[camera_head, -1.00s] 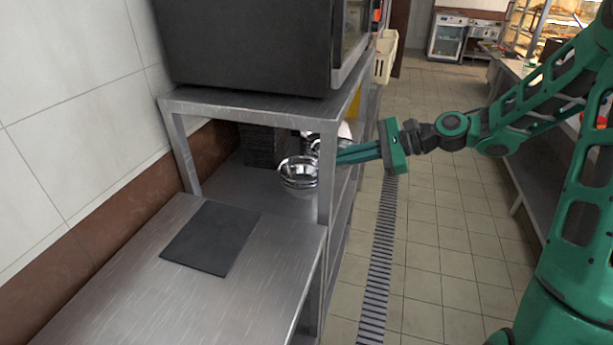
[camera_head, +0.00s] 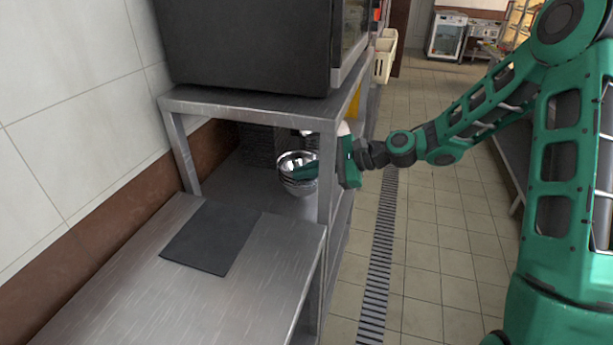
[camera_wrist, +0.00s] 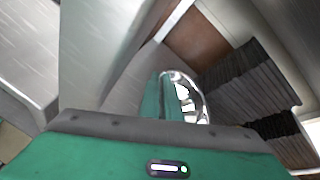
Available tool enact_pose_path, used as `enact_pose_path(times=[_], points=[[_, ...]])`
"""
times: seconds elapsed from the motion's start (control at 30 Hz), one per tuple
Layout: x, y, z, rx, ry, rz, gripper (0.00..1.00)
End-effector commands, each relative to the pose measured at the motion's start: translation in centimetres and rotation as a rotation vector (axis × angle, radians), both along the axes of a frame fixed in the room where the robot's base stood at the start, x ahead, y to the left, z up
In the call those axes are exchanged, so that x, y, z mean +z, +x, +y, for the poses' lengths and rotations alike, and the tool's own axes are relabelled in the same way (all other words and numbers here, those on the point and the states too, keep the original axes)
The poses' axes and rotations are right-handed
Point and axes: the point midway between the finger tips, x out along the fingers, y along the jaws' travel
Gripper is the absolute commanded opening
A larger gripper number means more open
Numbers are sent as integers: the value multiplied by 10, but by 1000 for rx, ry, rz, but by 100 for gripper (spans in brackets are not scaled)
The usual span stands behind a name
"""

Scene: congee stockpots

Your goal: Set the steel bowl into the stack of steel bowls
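The steel bowls (camera_head: 299,186) stand nested in a stack on the lower shelf, just behind the front post. My gripper (camera_head: 304,172) reaches in from the right past the post, with its fingers at the right side of the top steel bowl (camera_head: 287,160). The wrist view shows the fingers (camera_wrist: 165,97) close together at the rim of a shiny steel bowl (camera_wrist: 188,98), which they partly cover. The gripper looks shut on this rim. The held bowl sits at the top of the stack; whether it fully rests there I cannot tell.
The steel shelf post (camera_head: 327,180) stands close in front of the gripper. A dark stack (camera_head: 257,145) stands behind the bowls. A black oven (camera_head: 250,45) sits above. A dark mat (camera_head: 211,238) lies on the steel table (camera_head: 190,305) in front, otherwise clear.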

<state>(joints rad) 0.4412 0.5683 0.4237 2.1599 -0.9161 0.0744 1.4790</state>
Motion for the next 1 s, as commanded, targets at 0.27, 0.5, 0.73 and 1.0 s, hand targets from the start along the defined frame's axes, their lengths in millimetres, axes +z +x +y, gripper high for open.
enact_pose_path(times=[0.27, 0.5, 0.73, 1.0], points=[[-14, 0, -1, -2, -3, 1, 0], [-15, 1, -1, -4, -5, 2, 23], [-12, 0, -2, -1, -3, 0, 23], [3, -9, -35, -4, -3, -2, 23]])
